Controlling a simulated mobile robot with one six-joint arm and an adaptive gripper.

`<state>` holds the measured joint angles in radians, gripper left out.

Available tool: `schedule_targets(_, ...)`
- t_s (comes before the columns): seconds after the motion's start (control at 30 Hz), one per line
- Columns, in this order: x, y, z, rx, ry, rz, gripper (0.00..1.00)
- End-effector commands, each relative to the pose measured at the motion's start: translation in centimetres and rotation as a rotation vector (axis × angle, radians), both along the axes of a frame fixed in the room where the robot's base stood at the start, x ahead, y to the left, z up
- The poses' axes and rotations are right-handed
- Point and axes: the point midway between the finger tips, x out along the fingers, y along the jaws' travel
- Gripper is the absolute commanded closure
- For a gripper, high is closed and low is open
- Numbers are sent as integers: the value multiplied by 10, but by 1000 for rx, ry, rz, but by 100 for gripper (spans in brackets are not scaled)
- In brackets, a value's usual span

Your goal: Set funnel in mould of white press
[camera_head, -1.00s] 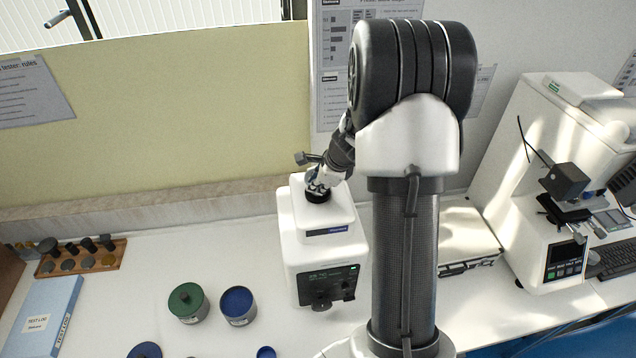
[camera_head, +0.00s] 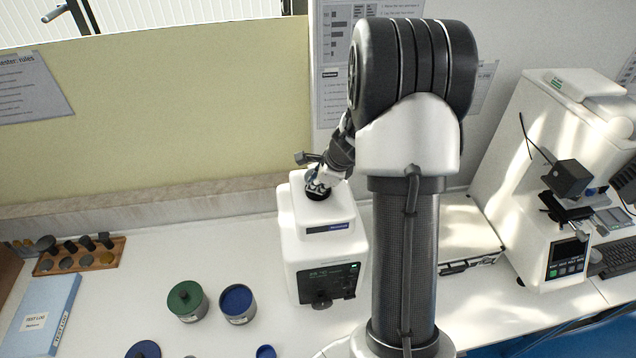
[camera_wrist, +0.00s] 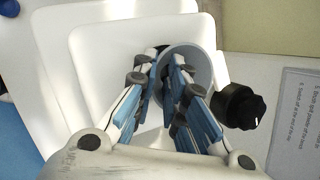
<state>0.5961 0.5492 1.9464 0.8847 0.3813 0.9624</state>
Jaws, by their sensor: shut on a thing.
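The white press (camera_head: 325,245) stands on the bench in the middle of the head view. Its top face (camera_wrist: 105,55) fills much of the wrist view, with a dark round mould opening partly hidden by my fingers. My gripper (camera_wrist: 176,88) is shut on the wall of the funnel (camera_wrist: 203,64), a pale grey round piece seen from above. The funnel is over the mould area; how far it sits in the mould is hidden. In the head view my gripper (camera_head: 318,186) is at the top of the press, above the dark mould ring (camera_head: 318,194).
A black knob (camera_wrist: 238,107) on the press's swing arm is close beside the funnel. A wooden sample rack (camera_head: 80,257) is at far left. A second tester (camera_head: 545,190) stands right.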

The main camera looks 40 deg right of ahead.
Motion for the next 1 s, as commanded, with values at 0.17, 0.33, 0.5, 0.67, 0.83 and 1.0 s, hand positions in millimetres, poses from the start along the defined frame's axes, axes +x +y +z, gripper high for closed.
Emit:
schedule_targets(0.17,0,0,0,0,0,0,100)
schedule_targets(0.33,0,0,0,0,0,0,80)
schedule_targets(0.5,0,0,0,0,0,0,69)
schedule_targets(0.67,0,0,0,0,0,0,65)
schedule_targets(0.83,0,0,0,0,0,0,65)
schedule_targets(1.0,-4,-1,10,-1,-3,-2,65)
